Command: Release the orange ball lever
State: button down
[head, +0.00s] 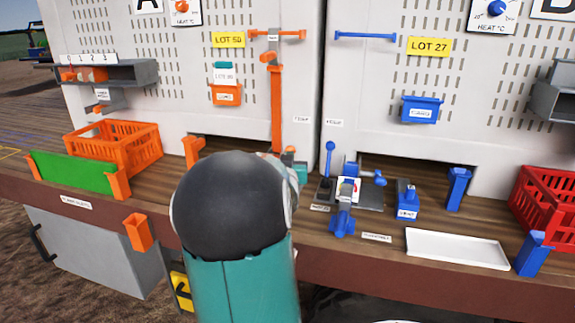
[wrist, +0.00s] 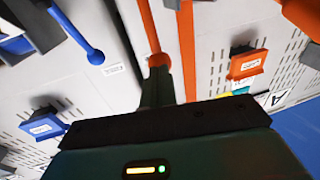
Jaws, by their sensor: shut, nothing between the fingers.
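The orange ball lever (wrist: 148,28) shows in the wrist view as an orange rod ending in a round ball (wrist: 159,60). My gripper (wrist: 158,76) is shut, with its dark green fingertips right at the ball; I cannot tell whether they touch it. In the head view my arm's dark, round joint and teal link hide most of the lever's place. Only a small teal part and some orange show beside the arm's right edge there, and I cannot tell clearly which orange piece is the lever.
A blue ball lever (head: 329,147) stands to the right, also in the wrist view (wrist: 95,57). A blue vise-like device (head: 347,188), a white tray (head: 457,248) and a red crate (head: 548,200) are further right. An orange crate (head: 113,148) and green panel (head: 75,172) stand left.

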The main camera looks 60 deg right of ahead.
aim_at(293, 147)
jog(key=d+y, duration=0.1)
jog(key=d+r, duration=0.1)
jog(key=d+g+y, duration=0.1)
jog(key=shift+w+d+r+y, duration=0.15)
jog(key=shift+w+r+y, duration=0.05)
jog(key=shift+r+y, duration=0.15)
jog(key=w+d+m+g+y, duration=0.1)
jog(key=d+y, duration=0.2)
jog(key=d, duration=0.3)
jog(key=shift+d+r+y, duration=0.25)
jog(key=shift+d+y, duration=0.1)
jog(key=shift+d, duration=0.1)
dwell(0.4)
jog(key=shift+r, duration=0.1)
